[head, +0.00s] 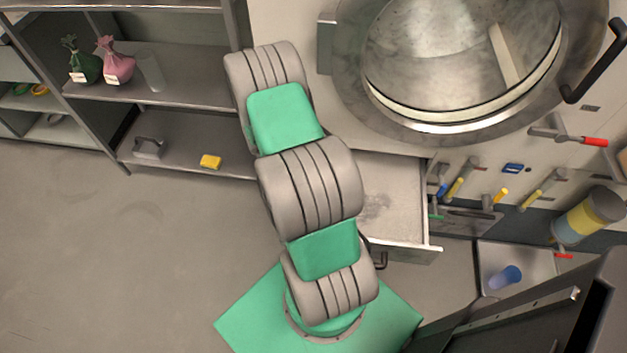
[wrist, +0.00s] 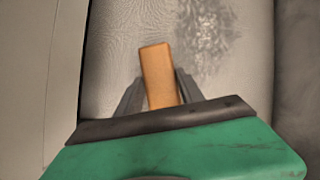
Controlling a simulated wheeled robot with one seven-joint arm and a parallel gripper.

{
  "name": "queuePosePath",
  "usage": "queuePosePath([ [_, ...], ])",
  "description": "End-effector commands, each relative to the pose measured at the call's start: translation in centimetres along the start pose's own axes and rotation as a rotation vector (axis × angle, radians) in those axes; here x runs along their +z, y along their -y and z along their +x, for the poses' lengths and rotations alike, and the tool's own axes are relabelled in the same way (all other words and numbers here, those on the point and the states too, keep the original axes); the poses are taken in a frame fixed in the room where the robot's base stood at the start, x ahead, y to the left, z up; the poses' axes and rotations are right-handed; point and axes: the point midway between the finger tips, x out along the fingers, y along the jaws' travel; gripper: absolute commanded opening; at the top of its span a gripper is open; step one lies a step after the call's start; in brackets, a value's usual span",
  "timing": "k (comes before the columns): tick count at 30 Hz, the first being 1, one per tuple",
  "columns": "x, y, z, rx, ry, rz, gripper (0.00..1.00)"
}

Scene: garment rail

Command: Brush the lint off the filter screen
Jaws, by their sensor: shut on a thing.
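In the wrist view my gripper (wrist: 159,92) is shut on an orange-brown bar, which looks like the brush (wrist: 159,70). No bristles show. The brush is over a pale, finely textured surface that looks like the filter screen (wrist: 125,55). A patch of grey lint (wrist: 208,35) lies on it, ahead and to the right of the brush. I cannot tell whether the brush touches the screen. In the head view my arm hides my gripper and the brush. A pulled-out drawer (head: 395,205) shows to the right of my arm.
A big round metal drum door (head: 350,75) is above the drawer. Levers and valves line the right wall. The floor at lower left is clear.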

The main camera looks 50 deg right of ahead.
Motion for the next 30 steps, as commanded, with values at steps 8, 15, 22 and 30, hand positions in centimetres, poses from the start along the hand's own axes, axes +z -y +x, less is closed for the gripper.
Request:
queuePosePath([
  [8, 1.0, 0.3, -2.5, -0.003, 0.000, 0.005, 0.13],
  [15, 2.1, 0.3, -4.2, -0.004, 0.000, 0.006, 0.13],
  [22, 2.9, 0.2, -6.1, 0.000, 0.000, -0.001, 0.13],
  [30, 3.4, 0.2, -7.3, 0.002, 0.000, -0.005, 0.13],
])
